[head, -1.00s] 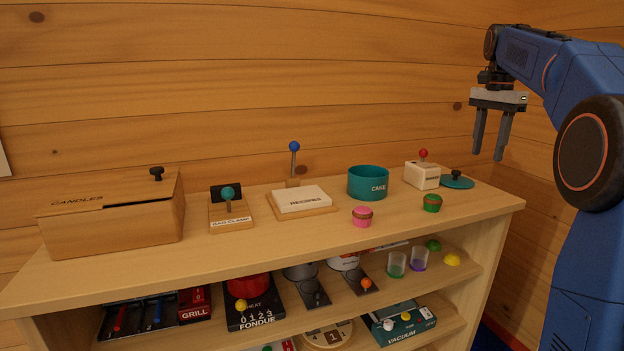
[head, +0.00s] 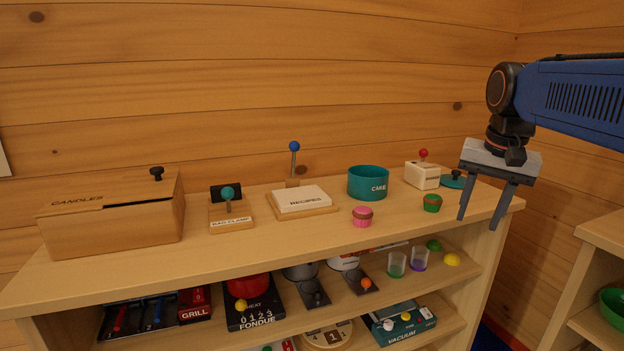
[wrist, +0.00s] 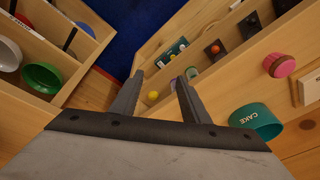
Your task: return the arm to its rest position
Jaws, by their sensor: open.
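My gripper (head: 484,207) is at the right in the head view, fingers pointing down and spread apart, with nothing between them. It is in front of the right end of the shelf unit's top (head: 300,235) and hides part of that corner. My blue arm reaches in from the right edge. In the wrist view my gripper (wrist: 157,90) shows two dark fingers apart and empty, with the shelf unit and floor beyond them.
On the top stand a candles box (head: 120,215), a bag clamp (head: 230,210), a recipes holder (head: 303,201), a teal cake tin (head: 368,183), a white box with a red knob (head: 422,175) and two cupcakes. A second shelf (head: 590,260) holds a green bowl (head: 613,306).

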